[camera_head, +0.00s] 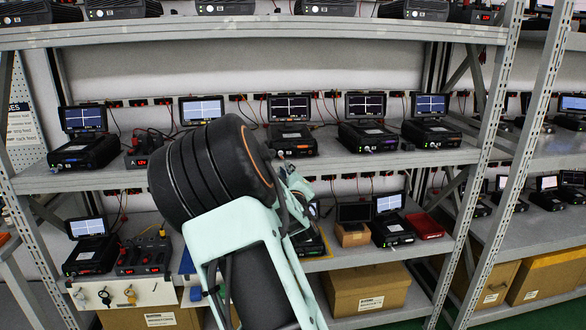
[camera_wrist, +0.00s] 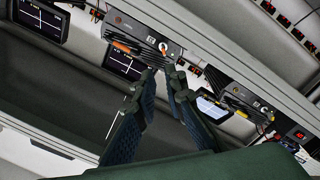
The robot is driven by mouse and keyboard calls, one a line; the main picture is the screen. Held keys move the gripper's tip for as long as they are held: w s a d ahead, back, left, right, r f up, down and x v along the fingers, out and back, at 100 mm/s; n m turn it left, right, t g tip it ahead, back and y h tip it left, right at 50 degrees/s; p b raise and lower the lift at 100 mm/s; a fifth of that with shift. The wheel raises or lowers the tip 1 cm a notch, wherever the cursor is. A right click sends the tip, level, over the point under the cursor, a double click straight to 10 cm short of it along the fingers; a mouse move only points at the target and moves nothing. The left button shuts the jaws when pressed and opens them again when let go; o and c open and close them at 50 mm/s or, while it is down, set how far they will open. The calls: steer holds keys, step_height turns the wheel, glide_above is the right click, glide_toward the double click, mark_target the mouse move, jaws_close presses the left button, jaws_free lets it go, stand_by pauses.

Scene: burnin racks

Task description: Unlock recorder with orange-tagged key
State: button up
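In the wrist view, a black recorder (camera_wrist: 145,38) shows a tilted front with a white round fitting. A small orange piece (camera_wrist: 163,48) sits at that fitting; it looks like the orange-tagged key, but I cannot tell how it sits. A longer orange part (camera_wrist: 125,47) lies to its left. My gripper (camera_wrist: 162,77) points at this front, its fingertips just below the fitting. The fingertips are slightly apart with nothing visible between them. In the head view, a recorder (camera_head: 292,136) with an orange spot stands behind my arm, which hides my gripper.
More recorders with lit screens stand along the middle shelf (camera_head: 335,166), including one at the right (camera_head: 431,133). A white board with hanging keys (camera_head: 150,293) is at lower left. A second recorder (camera_wrist: 235,90) is right in the wrist view. Cardboard boxes (camera_head: 368,290) stand low.

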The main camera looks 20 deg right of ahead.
mark_target(281, 157)
steer(key=x, duration=0.3)
steer(key=p+x, duration=0.1)
steer(key=x, duration=0.3)
steer(key=f+x, duration=0.1)
steer(key=x, duration=0.2)
steer(key=shift+w+p, duration=0.3)
steer(key=shift+w, duration=0.1)
steer(key=shift+c, duration=0.7)
jaws_close()
